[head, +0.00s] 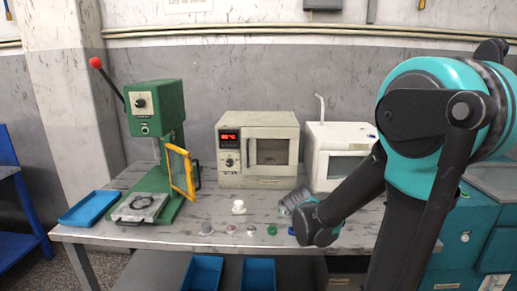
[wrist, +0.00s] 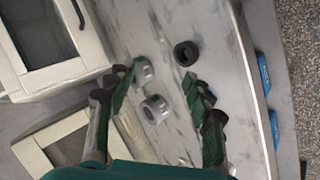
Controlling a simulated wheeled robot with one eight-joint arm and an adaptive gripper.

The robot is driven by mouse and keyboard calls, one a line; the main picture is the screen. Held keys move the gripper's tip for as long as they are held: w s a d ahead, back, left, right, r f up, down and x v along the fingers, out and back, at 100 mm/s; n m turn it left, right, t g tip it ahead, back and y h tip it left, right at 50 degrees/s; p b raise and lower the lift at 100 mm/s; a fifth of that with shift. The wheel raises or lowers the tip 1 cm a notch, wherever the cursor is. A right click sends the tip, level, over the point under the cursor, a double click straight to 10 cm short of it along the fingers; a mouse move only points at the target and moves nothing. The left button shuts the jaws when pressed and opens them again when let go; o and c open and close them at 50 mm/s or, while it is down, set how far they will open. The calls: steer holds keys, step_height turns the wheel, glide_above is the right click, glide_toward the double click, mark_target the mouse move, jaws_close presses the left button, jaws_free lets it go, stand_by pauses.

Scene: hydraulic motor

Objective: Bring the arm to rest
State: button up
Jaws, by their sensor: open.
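My gripper (wrist: 160,85) is open in the wrist view, with green-padded fingers spread apart and nothing held between them. Past and between the fingertips, two grey ring-shaped parts (wrist: 155,109) and a dark ring (wrist: 186,53) lie on the table. In the head view my arm reaches down from the right, with its wrist low over the right half of the table. The fingers cannot be made out clearly there.
The grey table (head: 150,234) holds a green press (head: 155,105) with a yellow guard (head: 181,172), a beige oven (head: 257,120), a white cabinet (head: 318,160) and a blue tray (head: 88,208). Several small parts, including a white one (head: 238,207) and a green one (head: 272,230), lie along the front.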

steer(key=s+f+m+g+y, duration=0.2)
steer(key=s+f+m, duration=0.1)
steer(key=s, duration=0.6)
steer(key=s+f+m+g+y, duration=0.2)
steer(key=s+m, duration=0.4)
steer(key=s, duration=0.4)
steer(key=shift+s+a+f, duration=0.15)
steer(key=shift+a+f, duration=0.1)
steer(key=shift+f, duration=0.6)
steer(key=shift+c, duration=0.5)
